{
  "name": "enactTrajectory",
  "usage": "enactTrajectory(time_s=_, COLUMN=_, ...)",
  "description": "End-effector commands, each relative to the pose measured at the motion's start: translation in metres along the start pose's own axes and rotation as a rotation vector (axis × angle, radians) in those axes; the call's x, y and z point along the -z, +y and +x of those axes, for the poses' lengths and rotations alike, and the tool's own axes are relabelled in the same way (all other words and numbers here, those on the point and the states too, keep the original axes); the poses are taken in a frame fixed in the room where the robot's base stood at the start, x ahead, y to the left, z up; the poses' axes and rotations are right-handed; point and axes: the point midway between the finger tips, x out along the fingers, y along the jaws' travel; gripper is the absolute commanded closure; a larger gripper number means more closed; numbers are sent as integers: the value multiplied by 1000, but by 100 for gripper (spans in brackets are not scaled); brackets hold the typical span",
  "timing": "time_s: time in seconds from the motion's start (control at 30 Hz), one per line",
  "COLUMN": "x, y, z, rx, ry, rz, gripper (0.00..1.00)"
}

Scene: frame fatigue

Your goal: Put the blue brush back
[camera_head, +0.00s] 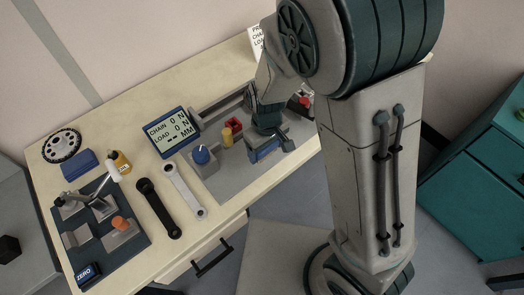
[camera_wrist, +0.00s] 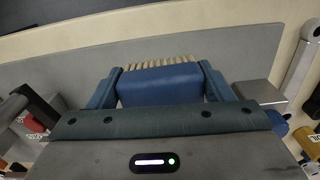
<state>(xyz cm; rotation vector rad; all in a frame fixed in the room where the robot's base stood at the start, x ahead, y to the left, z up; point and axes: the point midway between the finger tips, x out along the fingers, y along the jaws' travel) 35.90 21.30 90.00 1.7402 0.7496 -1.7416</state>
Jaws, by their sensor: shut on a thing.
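The blue brush (camera_wrist: 158,84) with pale bristles sits between the two blue fingers of my gripper (camera_wrist: 160,88) in the wrist view. The fingers close on its sides, and the bristles point toward the top of the picture. In the head view my gripper (camera_head: 264,150) is low over the grey mat at the right part of the bench, and the brush is hard to tell from the blue fingers there. Whether the brush touches the mat is unclear.
On the bench (camera_head: 215,85) stand a display (camera_head: 171,132), a blue knob (camera_head: 201,155), a yellow cylinder (camera_head: 227,135) and a red part (camera_head: 234,123). Crank arms (camera_head: 184,190), a dark fixture plate (camera_head: 128,248), a blue block (camera_head: 80,165) and a chainring (camera_head: 62,145) lie left.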

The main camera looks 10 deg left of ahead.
Motion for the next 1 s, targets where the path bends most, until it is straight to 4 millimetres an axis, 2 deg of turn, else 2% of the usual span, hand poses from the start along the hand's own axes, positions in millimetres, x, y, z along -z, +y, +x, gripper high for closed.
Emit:
enactTrajectory(time_s=0.2, x=17, y=-3, z=10, rx=0, ry=0, rz=-2, gripper=63)
enactTrajectory(time_s=0.6, x=18, y=-3, z=44, rx=0, ry=-1, rz=0, gripper=63)
enactTrajectory(time_s=1.0, x=18, y=-3, z=50, rx=0, ry=0, rz=0, gripper=63)
